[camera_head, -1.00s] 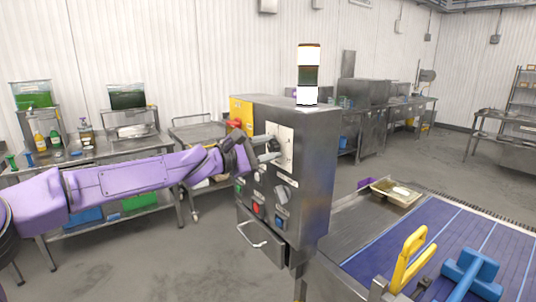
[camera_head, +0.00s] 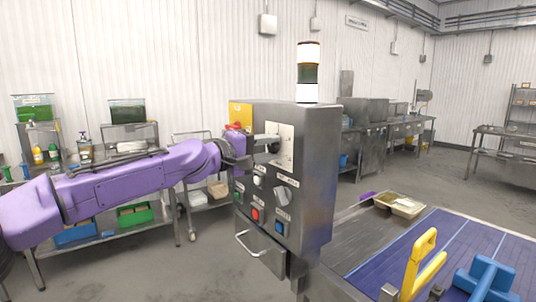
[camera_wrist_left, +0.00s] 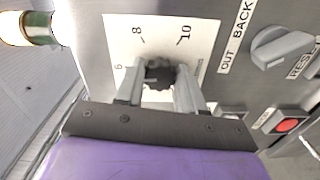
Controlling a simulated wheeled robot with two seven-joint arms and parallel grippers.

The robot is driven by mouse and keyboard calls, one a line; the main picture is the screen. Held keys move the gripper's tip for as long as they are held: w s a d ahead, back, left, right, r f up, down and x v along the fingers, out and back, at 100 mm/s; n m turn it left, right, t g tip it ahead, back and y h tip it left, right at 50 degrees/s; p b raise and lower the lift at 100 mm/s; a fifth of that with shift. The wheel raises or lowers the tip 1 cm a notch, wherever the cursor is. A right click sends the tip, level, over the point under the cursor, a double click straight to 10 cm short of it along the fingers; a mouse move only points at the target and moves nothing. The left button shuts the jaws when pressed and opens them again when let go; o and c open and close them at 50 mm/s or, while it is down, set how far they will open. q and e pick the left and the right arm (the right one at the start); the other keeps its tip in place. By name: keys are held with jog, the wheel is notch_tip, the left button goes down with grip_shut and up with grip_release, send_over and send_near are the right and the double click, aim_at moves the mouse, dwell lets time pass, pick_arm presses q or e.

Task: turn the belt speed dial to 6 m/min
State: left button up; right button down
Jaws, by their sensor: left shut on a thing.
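The belt speed dial (camera_wrist_left: 158,75) is a dark ribbed knob on a white scale plate in the left wrist view. The plate (camera_wrist_left: 187,60) shows the numbers 6, 8 and 10; the rest is hidden by my fingers. My left gripper (camera_wrist_left: 160,88) is shut on the dial, one finger on each side. I cannot make out a pointer mark on the knob. In the head view my left gripper (camera_head: 264,145) reaches the white plate (camera_head: 281,147) on the grey control box (camera_head: 318,160) from the left. My right gripper is not in view.
A signal tower (camera_head: 308,72) stands on the box.

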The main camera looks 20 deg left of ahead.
pick_arm(q)
jog(key=shift+m, duration=0.3)
dwell(0.4)
jog(key=o, duration=1)
jog(key=shift+o, duration=0.2)
jog(key=shift+s, duration=0.1)
jog(key=b+v, duration=0.2)
jog(key=v, duration=0.8)
jog(key=shift+s+a, duration=0.1)
jog(key=shift+a, duration=0.15)
